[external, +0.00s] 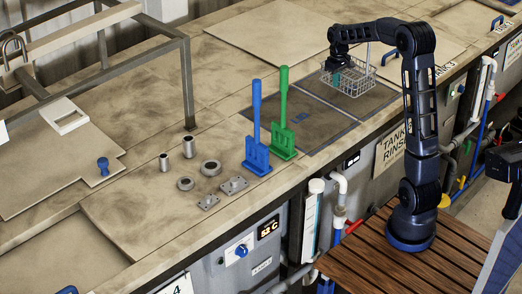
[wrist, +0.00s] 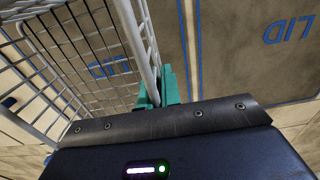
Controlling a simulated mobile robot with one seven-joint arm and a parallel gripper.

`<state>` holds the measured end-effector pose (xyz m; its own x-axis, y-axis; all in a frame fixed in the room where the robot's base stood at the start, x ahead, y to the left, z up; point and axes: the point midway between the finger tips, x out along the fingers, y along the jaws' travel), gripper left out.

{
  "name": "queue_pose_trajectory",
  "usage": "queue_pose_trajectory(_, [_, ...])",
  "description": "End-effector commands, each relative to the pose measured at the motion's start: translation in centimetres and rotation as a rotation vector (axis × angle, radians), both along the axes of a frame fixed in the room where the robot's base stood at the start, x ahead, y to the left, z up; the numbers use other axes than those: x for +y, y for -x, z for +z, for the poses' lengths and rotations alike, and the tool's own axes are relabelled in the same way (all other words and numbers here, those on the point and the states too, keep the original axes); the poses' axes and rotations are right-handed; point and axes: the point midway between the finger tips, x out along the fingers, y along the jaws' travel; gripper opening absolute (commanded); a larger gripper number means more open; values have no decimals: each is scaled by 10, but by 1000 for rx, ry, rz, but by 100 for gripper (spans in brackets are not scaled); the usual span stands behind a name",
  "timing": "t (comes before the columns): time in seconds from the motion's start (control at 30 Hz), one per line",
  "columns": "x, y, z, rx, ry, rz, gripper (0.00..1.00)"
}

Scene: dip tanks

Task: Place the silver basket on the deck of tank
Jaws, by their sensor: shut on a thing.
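The silver basket (external: 362,77) is a wire basket with a tall handle, in the external view over the back dark lid panel (external: 343,103). My gripper (external: 337,78) is at its left side. In the wrist view the teal fingertips (wrist: 160,88) are shut on the basket's wire handle, and its mesh (wrist: 60,60) fills the left. The basket looks roughly upright; I cannot tell whether its bottom touches the lid. The tan tank deck (external: 215,90) spreads around the dark lid panels. Blue lines and LID lettering show below the basket.
A blue paddle (external: 257,150) and a green paddle (external: 283,130) stand upright on the deck left of the lids. Several metal rings, cylinders and small plates (external: 210,168) lie further left. A metal frame (external: 188,85) rises at the back left. Deck behind the paddles is clear.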

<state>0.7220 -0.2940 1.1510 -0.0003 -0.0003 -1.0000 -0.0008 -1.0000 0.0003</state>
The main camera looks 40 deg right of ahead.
Motion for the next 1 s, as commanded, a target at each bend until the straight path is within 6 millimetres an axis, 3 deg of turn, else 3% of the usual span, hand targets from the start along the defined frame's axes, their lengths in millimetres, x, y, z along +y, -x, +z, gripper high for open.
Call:
queue_pose_trajectory(0.4, [0, 0, -41, 0, 1, 1, 0])
queue_pose_trajectory(0.8, [0, 0, -45, -1, 1, 1, 0])
queue_pose_trajectory(0.93, [0, 0, -45, 0, 0, 0, 27])
queue_pose_trajectory(1.0, [0, 0, -45, 0, 0, 0, 27])
